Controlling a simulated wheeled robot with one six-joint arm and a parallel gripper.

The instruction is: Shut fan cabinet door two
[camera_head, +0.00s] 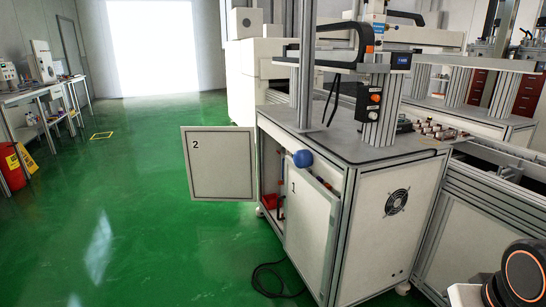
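Door two (219,164), a pale panel in a grey frame marked "2", stands swung wide open to the left of the fan cabinet (376,225). Its numbered face is towards me. Its right edge meets the cabinet's far front corner. The opening beside it shows a dark inside with red parts (272,201). A round fan grille (396,202) is on the cabinet's side. My gripper is not in view; part of my arm shows at the lower right.
Green floor (145,235) is clear left of the cabinet. A black cable (268,281) lies on the floor before door one. Conveyor framing (490,215) stands at right; a bench (40,92) is far left.

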